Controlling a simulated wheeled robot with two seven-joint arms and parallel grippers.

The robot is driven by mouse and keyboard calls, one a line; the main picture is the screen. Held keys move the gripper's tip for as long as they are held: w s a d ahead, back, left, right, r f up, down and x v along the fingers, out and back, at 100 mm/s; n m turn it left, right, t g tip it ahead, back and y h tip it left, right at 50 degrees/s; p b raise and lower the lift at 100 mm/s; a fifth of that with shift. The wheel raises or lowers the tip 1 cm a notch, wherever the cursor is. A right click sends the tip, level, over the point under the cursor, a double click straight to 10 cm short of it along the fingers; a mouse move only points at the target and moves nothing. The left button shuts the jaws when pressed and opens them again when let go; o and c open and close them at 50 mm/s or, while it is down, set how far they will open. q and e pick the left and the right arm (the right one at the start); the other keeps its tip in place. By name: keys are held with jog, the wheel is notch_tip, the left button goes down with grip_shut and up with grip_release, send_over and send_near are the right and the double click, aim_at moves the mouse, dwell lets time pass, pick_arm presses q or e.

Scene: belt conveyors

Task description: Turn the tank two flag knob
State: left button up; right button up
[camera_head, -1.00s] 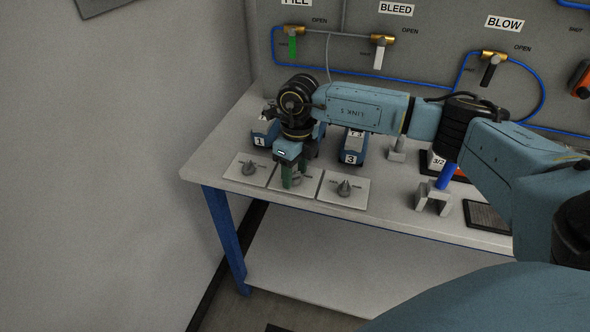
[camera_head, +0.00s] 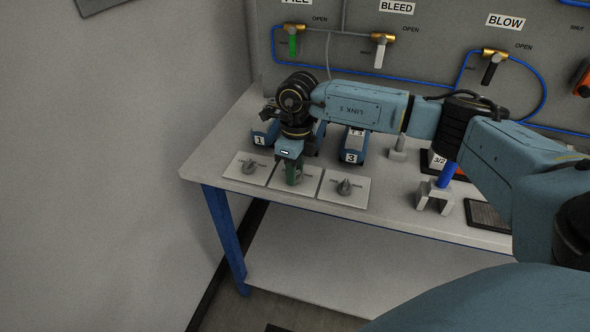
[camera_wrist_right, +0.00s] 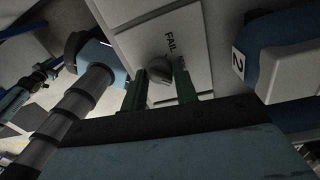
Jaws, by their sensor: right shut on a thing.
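The tank two flag knob is a small grey knob (camera_wrist_right: 158,70) on the middle pale plate (camera_head: 311,180). In the head view the knob is hidden behind my right gripper (camera_head: 293,177). In the right wrist view the green fingers of this gripper (camera_wrist_right: 160,84) stand on either side of the knob, shut on it. Lettering reading "FAIL" shows on the plate beside it. A blue block labelled 2 (camera_wrist_right: 238,62) is near the plate in the wrist view. My left gripper is not in view.
Similar knobs stand on the left plate (camera_head: 250,167) and the right plate (camera_head: 344,187). Blue blocks labelled 1 (camera_head: 260,141) and 3 (camera_head: 351,157) stand behind. A grey bracket (camera_head: 434,198) is to the right. The front table edge is close.

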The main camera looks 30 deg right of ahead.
jog(key=n, duration=0.2)
jog(key=shift+n+b, duration=0.3)
jog(key=shift+b, duration=0.1)
jog(key=n, duration=0.2)
jog(key=shift+w+n+b, duration=0.1)
jog(key=shift+n+b, duration=0.2)
jog(key=shift+b, duration=0.1)
jog(key=shift+r+n+b, duration=0.1)
jog(key=shift+n+b, duration=0.25)
jog(key=shift+n, duration=0.75)
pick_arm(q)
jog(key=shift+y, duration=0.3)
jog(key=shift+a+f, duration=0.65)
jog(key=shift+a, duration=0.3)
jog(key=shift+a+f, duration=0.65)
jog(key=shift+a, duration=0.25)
pick_arm(e)
jog(key=shift+n, duration=0.4)
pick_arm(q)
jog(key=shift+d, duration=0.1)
pick_arm(e)
jog(key=o, duration=0.8)
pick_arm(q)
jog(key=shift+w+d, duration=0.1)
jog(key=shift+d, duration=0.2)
pick_arm(e)
jog(key=shift+o, duration=0.8)
